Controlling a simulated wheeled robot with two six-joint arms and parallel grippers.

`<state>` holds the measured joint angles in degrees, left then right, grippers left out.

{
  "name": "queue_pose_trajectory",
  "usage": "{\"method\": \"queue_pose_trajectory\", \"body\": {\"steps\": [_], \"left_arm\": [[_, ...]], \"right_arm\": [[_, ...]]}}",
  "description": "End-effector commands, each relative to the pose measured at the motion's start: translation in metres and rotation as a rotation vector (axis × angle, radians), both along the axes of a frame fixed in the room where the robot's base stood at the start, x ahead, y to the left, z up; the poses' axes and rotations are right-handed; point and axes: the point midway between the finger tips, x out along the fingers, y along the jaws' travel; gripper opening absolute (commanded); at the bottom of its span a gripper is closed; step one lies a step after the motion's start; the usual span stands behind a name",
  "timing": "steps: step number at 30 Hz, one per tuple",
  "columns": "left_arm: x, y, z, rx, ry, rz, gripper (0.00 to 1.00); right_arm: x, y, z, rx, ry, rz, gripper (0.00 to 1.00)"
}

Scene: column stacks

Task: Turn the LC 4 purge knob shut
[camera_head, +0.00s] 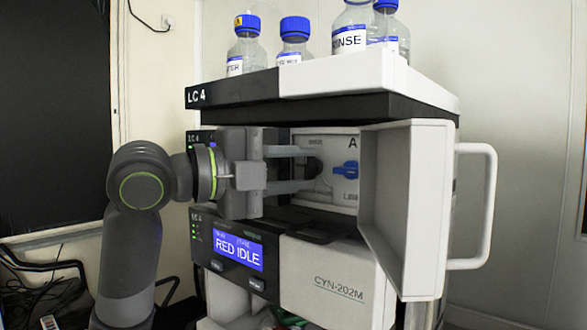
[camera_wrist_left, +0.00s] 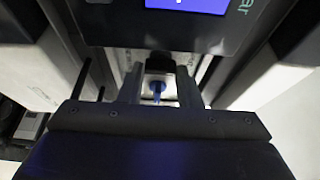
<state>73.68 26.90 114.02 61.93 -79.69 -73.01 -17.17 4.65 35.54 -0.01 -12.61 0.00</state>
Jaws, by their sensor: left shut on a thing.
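The LC 4 unit (camera_head: 374,290) is a grey and white stack with an open bay in its front. My left gripper (camera_head: 310,168) comes from the left and reaches into this bay. Its two fingers are shut on the purge knob (camera_head: 314,167), which looks dark and round and is partly hidden by the fingertips. A blue handle (camera_head: 346,170) on the white panel shows just right of the fingertips, below the letter A. In the left wrist view, a blue part (camera_wrist_left: 158,88) shows between the fingers. The knob's turn angle cannot be read. My right gripper is not in view.
The open white door (camera_head: 405,205) stands right of the bay, its handle (camera_head: 488,205) sticking out. Several blue-capped bottles (camera_head: 294,40) stand on the top tray. Cables lie at lower left.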

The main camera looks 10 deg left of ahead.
Motion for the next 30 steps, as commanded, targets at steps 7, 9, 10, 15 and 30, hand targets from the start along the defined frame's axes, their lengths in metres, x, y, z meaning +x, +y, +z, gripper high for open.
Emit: {"method": "queue_pose_trajectory", "body": {"steps": [7, 9, 10, 15, 30], "left_arm": [[0.001, 0.001, 0.003, -0.004, -0.008, 0.005, 0.08], [0.001, 0.001, 0.003, -0.003, -0.008, 0.006, 0.40], [0.001, 0.001, 0.003, -0.003, -0.008, 0.005, 0.40], [0.000, 0.000, 0.002, -0.003, -0.005, 0.003, 0.40], [-0.012, 0.018, -0.001, 0.000, -0.008, 0.006, 0.40]], "right_arm": [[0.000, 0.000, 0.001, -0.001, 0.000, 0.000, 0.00], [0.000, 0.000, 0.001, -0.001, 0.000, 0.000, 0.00], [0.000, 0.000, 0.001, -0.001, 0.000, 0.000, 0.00], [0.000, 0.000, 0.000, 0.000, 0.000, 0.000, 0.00], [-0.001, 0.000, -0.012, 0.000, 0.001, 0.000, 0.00]]}}
